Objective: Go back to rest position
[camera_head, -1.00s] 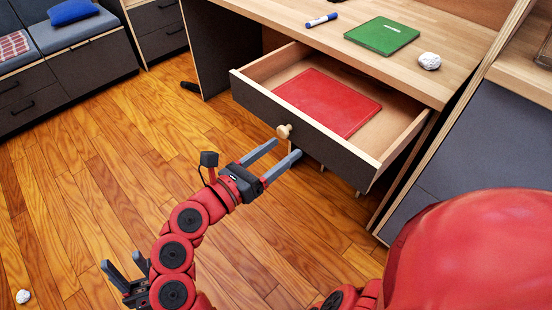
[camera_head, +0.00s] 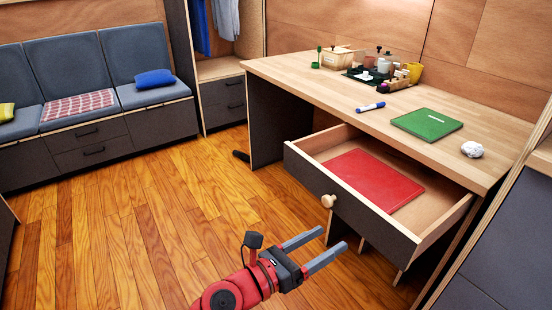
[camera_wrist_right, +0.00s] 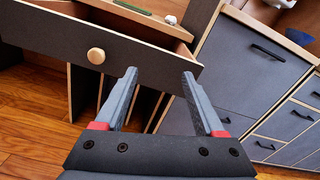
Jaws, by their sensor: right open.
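My right gripper (camera_head: 324,249) is open and empty. In the head view it is in front of the pulled-out desk drawer (camera_head: 358,208), just below and left of its round knob (camera_head: 328,201). In the right wrist view the open fingers (camera_wrist_right: 160,88) point at the dark drawer front (camera_wrist_right: 60,32), with the knob (camera_wrist_right: 96,56) to their left and clear of them. A red folder or book (camera_head: 373,180) lies flat in the open drawer. My left gripper is not in view.
The desk top (camera_head: 330,92) carries a green book (camera_head: 427,124), a blue marker (camera_head: 370,107), a crumpled white ball (camera_head: 472,149) and a tray of items (camera_head: 375,75). A cushioned bench (camera_head: 130,130) stands at the left. The wooden floor (camera_head: 130,230) between is clear.

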